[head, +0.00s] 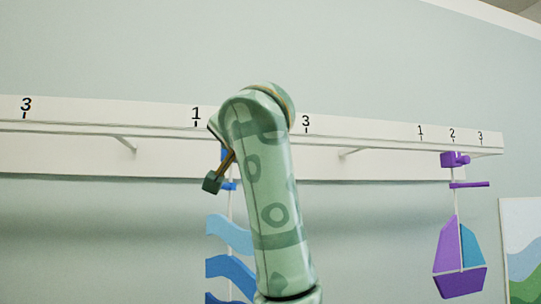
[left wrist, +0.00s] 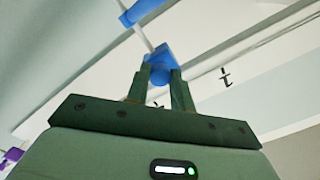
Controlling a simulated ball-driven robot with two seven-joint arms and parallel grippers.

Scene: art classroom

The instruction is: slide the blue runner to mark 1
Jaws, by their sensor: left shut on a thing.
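The blue runner (left wrist: 160,58) sits at the underside of the white rail (head: 70,115), with my left gripper (left wrist: 160,72) shut on it in the left wrist view. In the head view my left arm covers most of the runner; a bit of blue (head: 225,153) shows just right of and below mark 1 (head: 196,114). Mark 1 also shows in the left wrist view (left wrist: 225,77), to the right of the fingers. Blue wavy shapes (head: 228,234) hang below the runner. The rail stretch between mark 1 and mark 3 (head: 306,122) is partly hidden by my arm. My right gripper is out of view.
A purple runner (head: 454,159) with a hanging sailboat (head: 460,258) is at the right, below another set of marks 1, 2 and 3. Brackets (head: 352,152) support the rail. A picture (head: 522,245) is on the wall at far right. The rail's underside left of mark 1 looks clear.

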